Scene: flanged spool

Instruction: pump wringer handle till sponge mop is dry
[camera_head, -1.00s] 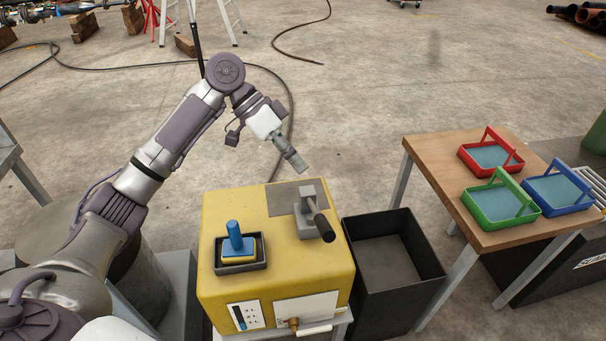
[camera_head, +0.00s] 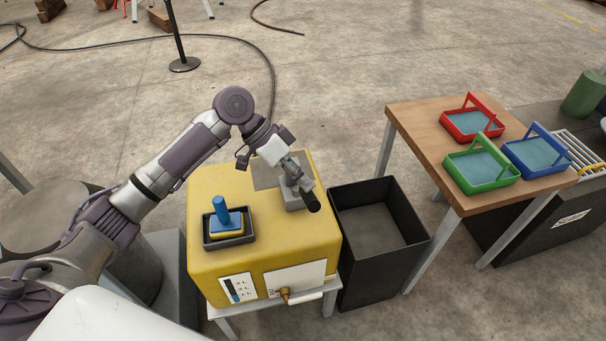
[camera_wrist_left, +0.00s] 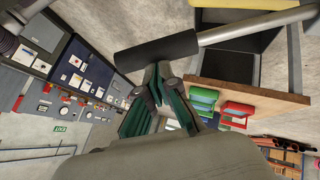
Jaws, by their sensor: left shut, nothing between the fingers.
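The yellow wringer box (camera_head: 265,255) stands on a small stand. On its top right is a grey metal bracket (camera_head: 294,201) with a lever handle that ends in a black grip (camera_head: 313,203). The sponge mop (camera_head: 221,212), a blue handle over a yellow sponge, sits upright in a dark tray (camera_head: 230,243) on the box's left. My left gripper (camera_head: 298,178) is shut and empty, just above the lever. In the left wrist view its fingertips (camera_wrist_left: 158,72) are close below the black grip (camera_wrist_left: 157,53); I cannot tell whether they touch. My right gripper is out of view.
An open black bin (camera_head: 380,245) stands right beside the box. A wooden table (camera_head: 418,115) to its right bears red, green and blue trays. A post on a round base (camera_head: 185,64) and a hose (camera_head: 262,55) are on the floor behind.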

